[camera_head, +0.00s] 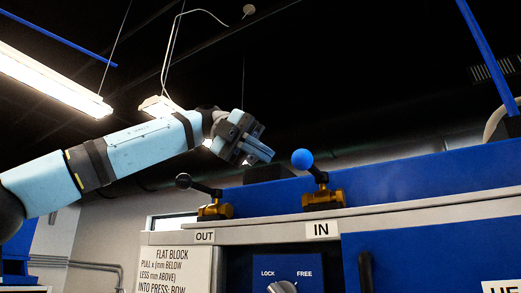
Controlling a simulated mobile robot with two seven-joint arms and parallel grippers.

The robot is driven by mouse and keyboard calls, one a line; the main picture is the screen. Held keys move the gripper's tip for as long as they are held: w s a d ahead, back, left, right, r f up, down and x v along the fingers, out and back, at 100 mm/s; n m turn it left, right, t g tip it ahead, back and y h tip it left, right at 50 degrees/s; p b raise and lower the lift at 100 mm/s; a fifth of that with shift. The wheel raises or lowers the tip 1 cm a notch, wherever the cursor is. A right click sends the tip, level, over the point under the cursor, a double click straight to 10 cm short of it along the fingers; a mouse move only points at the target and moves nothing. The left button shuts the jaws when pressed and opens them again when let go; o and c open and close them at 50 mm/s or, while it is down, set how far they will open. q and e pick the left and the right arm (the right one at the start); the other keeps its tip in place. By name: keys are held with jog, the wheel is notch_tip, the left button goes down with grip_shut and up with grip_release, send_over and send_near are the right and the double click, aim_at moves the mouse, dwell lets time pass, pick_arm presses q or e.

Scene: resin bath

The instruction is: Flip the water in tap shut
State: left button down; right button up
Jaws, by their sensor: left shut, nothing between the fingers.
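The water in tap (323,199) is a brass valve above the "IN" label (321,230). Its lever (316,173) tilts up and to the left, ending in a blue ball knob (302,159). My left gripper (262,154) is shut and empty. In the picture it is just left of the blue knob, with a small gap between them. My right gripper is not in view.
A second brass tap (214,211) with a black ball knob (183,181) stands left, above the "OUT" label (204,237). Below are a LOCK/FREE dial (283,287) and a printed sign (174,268). A blue panel (430,185) runs behind the taps.

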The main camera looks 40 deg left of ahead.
aim_at(312, 169)
pick_arm(q)
jog(key=s+x, duration=0.1)
jog(key=x, duration=0.5)
jog(key=shift+w+d+f+p, duration=0.2)
jog(key=shift+w+d+p, duration=0.15)
jog(key=shift+w, duration=0.05)
jog(key=shift+s, duration=0.15)
